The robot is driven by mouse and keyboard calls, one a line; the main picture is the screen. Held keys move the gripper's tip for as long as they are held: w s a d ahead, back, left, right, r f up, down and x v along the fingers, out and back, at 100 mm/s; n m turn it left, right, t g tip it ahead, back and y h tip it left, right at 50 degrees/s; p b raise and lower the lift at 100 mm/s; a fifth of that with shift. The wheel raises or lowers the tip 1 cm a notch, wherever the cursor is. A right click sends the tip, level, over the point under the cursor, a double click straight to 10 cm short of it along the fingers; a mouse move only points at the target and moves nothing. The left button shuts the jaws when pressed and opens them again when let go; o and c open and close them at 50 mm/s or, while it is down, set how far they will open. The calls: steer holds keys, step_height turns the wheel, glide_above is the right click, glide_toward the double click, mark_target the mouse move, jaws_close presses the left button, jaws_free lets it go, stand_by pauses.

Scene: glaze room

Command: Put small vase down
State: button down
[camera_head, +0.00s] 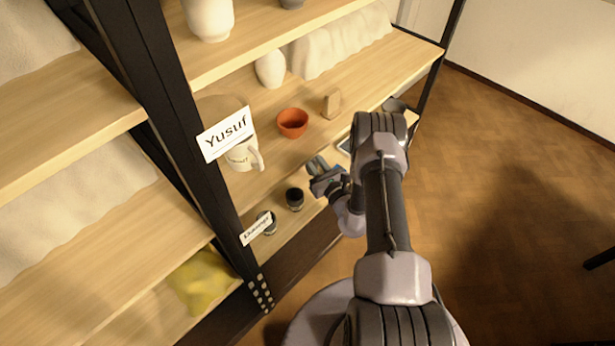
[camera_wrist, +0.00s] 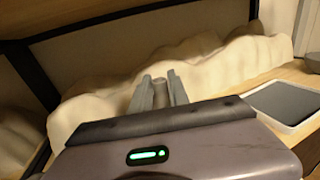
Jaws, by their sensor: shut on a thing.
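My gripper (camera_head: 317,167) is in front of the lower shelf board in the head view, with its fingers towards the shelf. In the wrist view my gripper (camera_wrist: 160,92) is shut on a slim grey-brown thing, which I take to be the small vase (camera_wrist: 159,95). It stands up between the two fingers, and its lower part is hidden by the gripper body. In the head view it is too small to tell apart from the fingers. I cannot tell whether it touches the shelf.
A white-rimmed tray (camera_wrist: 288,102) with a dark inside lies to the right of my gripper. A lumpy pale cover (camera_wrist: 215,70) stands behind. Dark jars (camera_head: 295,198) stand left of my gripper. An orange bowl (camera_head: 292,123), mug (camera_head: 240,157) and tan block (camera_head: 332,104) sit on the shelf above.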

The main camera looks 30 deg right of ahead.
steer(key=f+b, duration=0.1)
steer(key=f, duration=0.1)
steer(key=f+b, duration=0.1)
steer(key=f, duration=0.2)
steer(key=f+b, duration=0.1)
steer(key=f, duration=0.2)
steer(key=shift+s+f+b, duration=0.25)
steer(key=shift+s+b, duration=0.1)
steer(key=shift+b, duration=0.05)
steer(key=shift+r, duration=0.15)
steer(key=c, duration=1.2)
jaws_free()
steer(key=s+p, duration=0.5)
steer(key=s, duration=0.7)
steer(key=shift+d+p, duration=0.25)
steer(key=shift+p, duration=0.1)
